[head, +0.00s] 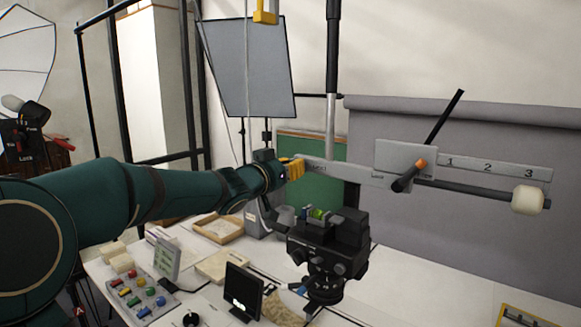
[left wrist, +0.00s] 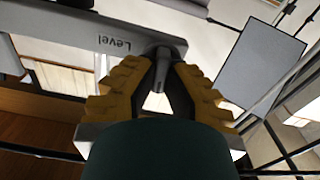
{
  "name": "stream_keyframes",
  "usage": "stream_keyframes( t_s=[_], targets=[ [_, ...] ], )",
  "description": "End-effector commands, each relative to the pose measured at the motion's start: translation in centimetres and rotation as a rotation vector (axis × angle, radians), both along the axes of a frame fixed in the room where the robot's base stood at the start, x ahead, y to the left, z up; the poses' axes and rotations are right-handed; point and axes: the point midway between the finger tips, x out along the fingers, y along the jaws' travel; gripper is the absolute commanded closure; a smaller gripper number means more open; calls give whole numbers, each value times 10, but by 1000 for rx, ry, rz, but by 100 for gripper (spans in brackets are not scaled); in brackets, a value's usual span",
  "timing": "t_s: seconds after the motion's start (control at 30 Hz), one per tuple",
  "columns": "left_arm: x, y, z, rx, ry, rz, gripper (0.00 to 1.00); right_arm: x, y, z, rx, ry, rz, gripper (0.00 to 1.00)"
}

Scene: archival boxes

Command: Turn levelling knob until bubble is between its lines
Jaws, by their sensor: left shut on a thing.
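My left gripper (head: 290,170) reaches in from the left to the near end of a pale grey arm marked "Level" (left wrist: 118,42). Its yellow ribbed fingers (left wrist: 158,88) are shut on a small grey levelling knob (left wrist: 157,102) at that end. In the head view the fingers hide the knob. A green bubble vial (head: 318,214) sits on top of the black camera-like head (head: 328,245), below and right of the gripper. It is too small to tell where its bubble lies between the lines. My right gripper is not in view.
The grey arm continues right to a plate with an orange-tipped lever (head: 410,175), a scale numbered 1 to 3 (head: 487,166) and a cream knob (head: 528,199). The white table (head: 420,282) holds a button panel (head: 142,292), a small screen (head: 243,288) and a wooden tray (head: 218,228).

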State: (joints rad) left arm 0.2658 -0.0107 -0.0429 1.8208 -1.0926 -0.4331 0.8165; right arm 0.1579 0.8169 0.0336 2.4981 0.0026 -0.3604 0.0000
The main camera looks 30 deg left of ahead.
Motion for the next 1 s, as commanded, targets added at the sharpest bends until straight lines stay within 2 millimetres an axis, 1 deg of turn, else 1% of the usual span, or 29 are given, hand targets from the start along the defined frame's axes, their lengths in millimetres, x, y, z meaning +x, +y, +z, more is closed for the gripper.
stream_keyframes(
  t_s=[0.17,0.47,0.5,0.53,0.57,0.87,1.0],
  targets=[
    [0,0,1,76,-8,0,100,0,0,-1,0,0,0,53],
    [0,0,1,81,-8,-1,100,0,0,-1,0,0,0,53],
    [0,0,1,80,-9,-1,74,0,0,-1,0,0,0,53],
    [0,0,1,80,-8,-1,64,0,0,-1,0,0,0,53],
    [0,0,1,80,-8,-1,59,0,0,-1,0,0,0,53],
    [-1,0,1,79,-7,0,59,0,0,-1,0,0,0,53],
    [-10,1,1,80,-8,1,59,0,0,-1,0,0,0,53]
  ],
)
